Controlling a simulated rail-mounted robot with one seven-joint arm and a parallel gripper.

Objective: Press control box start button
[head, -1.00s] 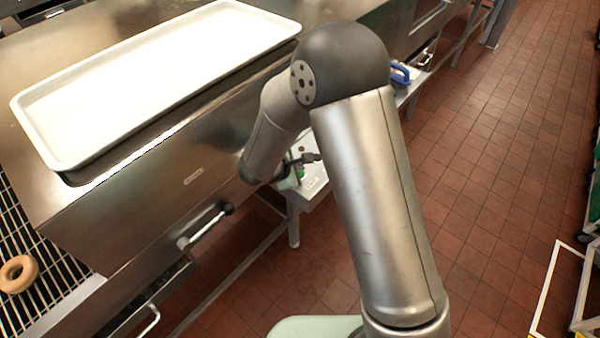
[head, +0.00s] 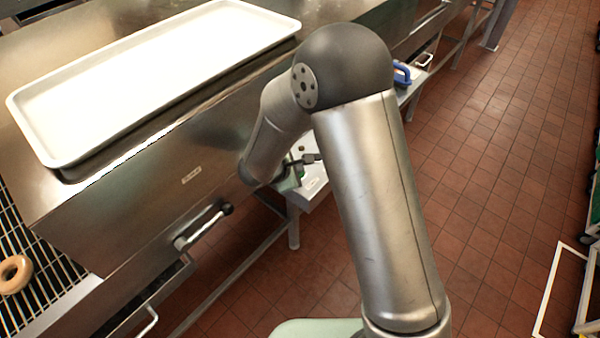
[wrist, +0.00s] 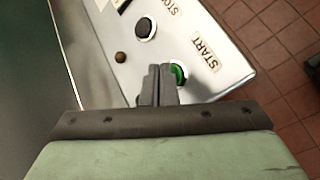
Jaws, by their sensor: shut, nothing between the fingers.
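The control box (wrist: 215,45) is a light grey panel in the wrist view, with a green start button (wrist: 180,74) beside a "START" label (wrist: 207,56). My gripper (wrist: 157,70) is shut and empty. Its fingertips appear just left of the green button and cover part of its edge; I cannot tell whether they touch it. A black button (wrist: 145,28) sits near a "STOP" label, and a small brown knob (wrist: 120,57) is left of it. In the head view the control box (head: 316,180) is partly hidden behind my arm, and my gripper (head: 315,158) shows above it.
A steel machine with a white tray (head: 150,75) on top stands at the left. A lever handle (head: 205,228) sticks out of its front. A doughnut (head: 14,274) lies on a wire rack. A blue-handled item (head: 402,74) is behind my elbow.

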